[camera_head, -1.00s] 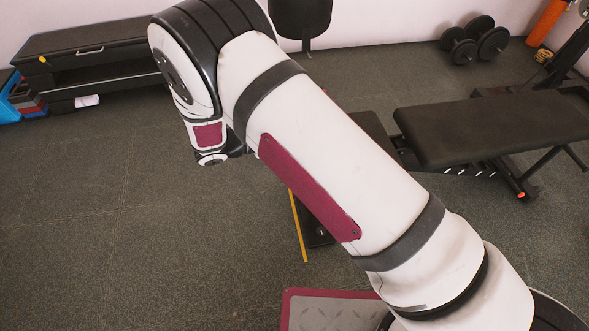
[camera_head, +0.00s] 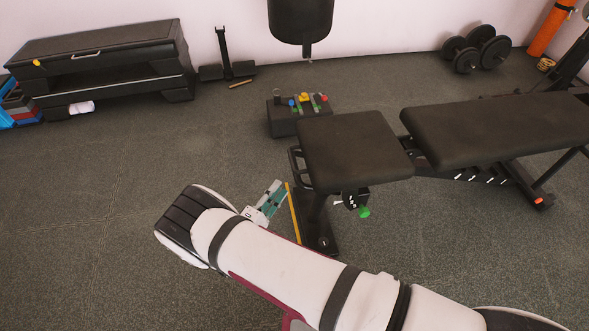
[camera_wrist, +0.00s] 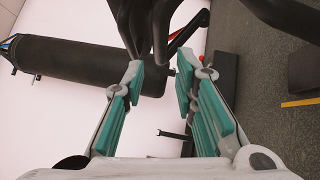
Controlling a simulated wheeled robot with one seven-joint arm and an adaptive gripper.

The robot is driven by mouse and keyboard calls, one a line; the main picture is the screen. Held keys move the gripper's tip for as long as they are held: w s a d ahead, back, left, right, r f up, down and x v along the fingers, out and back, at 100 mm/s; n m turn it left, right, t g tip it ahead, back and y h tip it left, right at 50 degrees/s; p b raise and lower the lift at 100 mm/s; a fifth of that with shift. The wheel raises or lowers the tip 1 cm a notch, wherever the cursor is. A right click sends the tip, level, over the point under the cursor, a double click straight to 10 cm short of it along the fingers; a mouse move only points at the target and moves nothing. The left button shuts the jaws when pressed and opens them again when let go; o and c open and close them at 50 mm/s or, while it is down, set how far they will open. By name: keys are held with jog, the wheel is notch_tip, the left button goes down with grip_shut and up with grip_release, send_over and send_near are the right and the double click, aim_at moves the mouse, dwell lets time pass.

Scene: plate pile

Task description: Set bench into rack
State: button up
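The bench is black, with a seat pad (camera_head: 352,145) and a long backrest pad (camera_head: 500,125), standing on the floor right of centre in the head view. A dark loop handle (camera_head: 298,166) is at the seat's left end. My gripper (camera_head: 268,200), with teal fingers, is low and just left of the seat. In the wrist view my gripper (camera_wrist: 160,88) is open, its fingers apart. Black curved bars (camera_wrist: 145,35) show beyond and partly between the fingertips; I cannot tell if they touch. I cannot identify a rack for certain.
A low black block with coloured pieces (camera_head: 300,109) stands behind the seat. A black step bench (camera_head: 100,60) is at the back left, dumbbells (camera_head: 475,48) at the back right. A punching bag (camera_head: 300,20) hangs at the back. The left floor is clear.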

aim_at(295, 167)
jog(key=b+x, duration=0.2)
jog(key=x, duration=0.8)
jog(key=shift+w+d+f+b, duration=0.1)
jog(key=shift+b, duration=0.2)
grip_shut()
